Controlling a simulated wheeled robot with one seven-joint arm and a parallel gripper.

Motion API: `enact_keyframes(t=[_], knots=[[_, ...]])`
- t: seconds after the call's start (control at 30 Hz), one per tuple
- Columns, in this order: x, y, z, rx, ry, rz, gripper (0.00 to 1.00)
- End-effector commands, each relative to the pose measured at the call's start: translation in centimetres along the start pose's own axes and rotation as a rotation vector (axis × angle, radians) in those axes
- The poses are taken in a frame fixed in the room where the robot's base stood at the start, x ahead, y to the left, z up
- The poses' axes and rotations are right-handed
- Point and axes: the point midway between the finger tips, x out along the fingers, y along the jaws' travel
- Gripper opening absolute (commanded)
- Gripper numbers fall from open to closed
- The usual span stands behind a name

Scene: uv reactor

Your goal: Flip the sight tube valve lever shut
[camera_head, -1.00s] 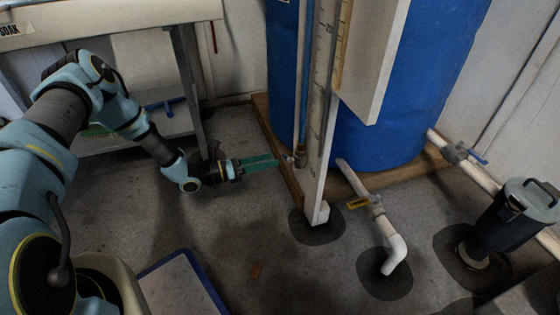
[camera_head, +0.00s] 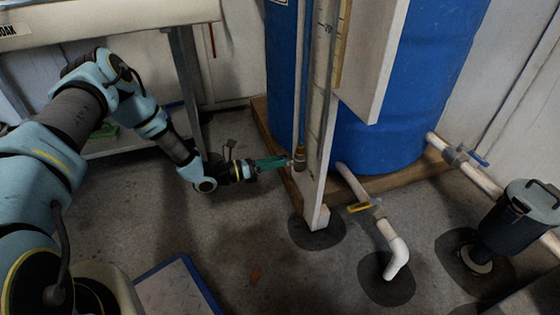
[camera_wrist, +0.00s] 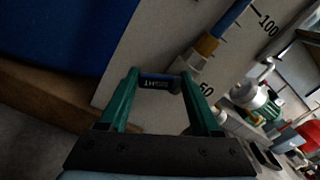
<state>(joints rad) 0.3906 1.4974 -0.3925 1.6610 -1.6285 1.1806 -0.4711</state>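The sight tube (camera_head: 305,75) is a thin blue-filled tube running up the white scale board (camera_head: 318,165). It also shows in the wrist view (camera_wrist: 232,17). A brass-coloured fitting (camera_head: 299,158) is at its lower end, also in the wrist view (camera_wrist: 207,45). The dark blue valve lever (camera_wrist: 158,83) with pale lettering lies crosswise between my fingertips in the wrist view. My gripper (camera_head: 288,162) has green fingers, set apart, with the tips beside the valve. It shows in the wrist view too (camera_wrist: 160,76). Whether the fingers touch the lever is unclear.
A large blue tank (camera_head: 400,90) stands on a wooden base (camera_head: 405,178) behind the board. A white drain pipe (camera_head: 397,255) with a yellow lever (camera_head: 358,207) is to the right. A dark lidded canister (camera_head: 512,225) is at far right. A blue-edged panel (camera_head: 180,285) lies at lower left.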

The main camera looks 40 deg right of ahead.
Motion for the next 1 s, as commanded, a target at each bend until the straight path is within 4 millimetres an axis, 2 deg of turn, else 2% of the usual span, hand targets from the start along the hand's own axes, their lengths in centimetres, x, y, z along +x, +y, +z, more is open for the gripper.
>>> enact_keyframes(t=[0.07,0.43,0.73,1.0], knots=[[0.0,0.0,0.0,0.000,0.000,0.000,0.52],[0.0,0.0,0.0,0.000,0.000,0.000,0.10],[-0.1,-0.1,0.2,0.040,0.000,0.000,0.09],[-0.1,-0.2,1.0,0.198,-0.001,0.003,0.09]])
